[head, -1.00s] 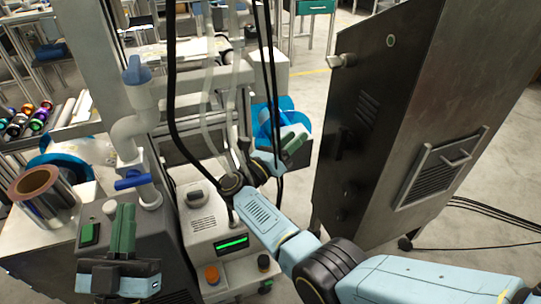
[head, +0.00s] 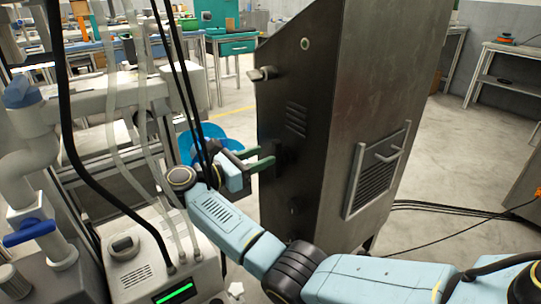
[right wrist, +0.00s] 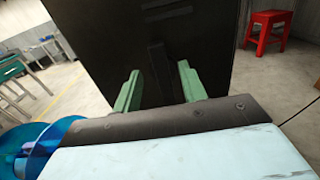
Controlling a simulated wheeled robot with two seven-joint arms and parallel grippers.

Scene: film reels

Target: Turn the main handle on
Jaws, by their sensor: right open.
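A tall dark metal cabinet (head: 335,120) stands right of centre in the head view. A black upright bar handle (right wrist: 157,75) is on its dark face in the right wrist view. In the head view it is a dark shape (head: 286,154), hard to make out. My right gripper (head: 262,159) is open, its green fingers pointing at this face. In the right wrist view the fingers (right wrist: 160,82) stand on either side of the black handle, with gaps. I cannot tell how deep they reach around it. My left gripper is out of view.
A metal latch (head: 262,74) sticks out higher on the cabinet face. Hanging black cables (head: 180,80) pass close to my right wrist. A blue reel (head: 203,140) is behind the wrist. A machine with a green display (head: 174,293) stands at lower left.

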